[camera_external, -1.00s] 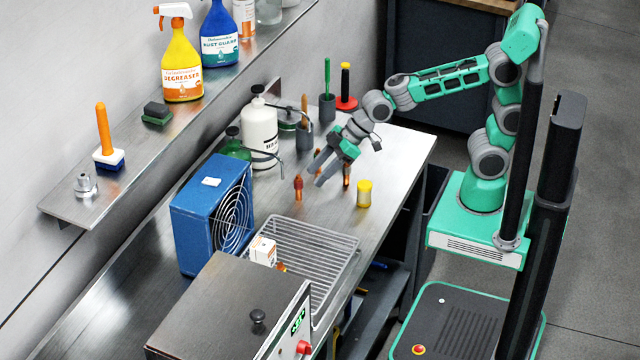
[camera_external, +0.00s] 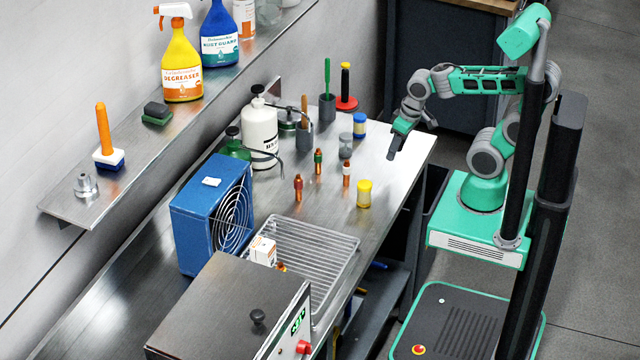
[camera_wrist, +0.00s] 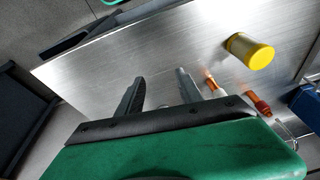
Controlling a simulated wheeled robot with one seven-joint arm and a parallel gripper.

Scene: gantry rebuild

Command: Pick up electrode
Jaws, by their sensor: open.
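Several copper-tipped electrodes stand upright on the steel table: a red-brown one (camera_external: 298,188), a green-banded one (camera_external: 318,161) and a white-banded one (camera_external: 346,174). In the wrist view, a white-banded electrode (camera_wrist: 213,83) lies just right of the right finger, with a red-brown one (camera_wrist: 257,102) farther right. My gripper (camera_external: 391,150) is over the table's right part, to the right of the electrodes. In the wrist view my gripper (camera_wrist: 159,90) has its fingers apart with bare table between them. It touches no electrode.
A yellow-capped jar (camera_external: 364,194), a grey jar (camera_external: 345,147) and a blue jar (camera_external: 359,125) stand near the electrodes. A wire basket (camera_external: 335,238), a blue fan box (camera_external: 197,225) and a white bottle (camera_external: 260,130) flank them.

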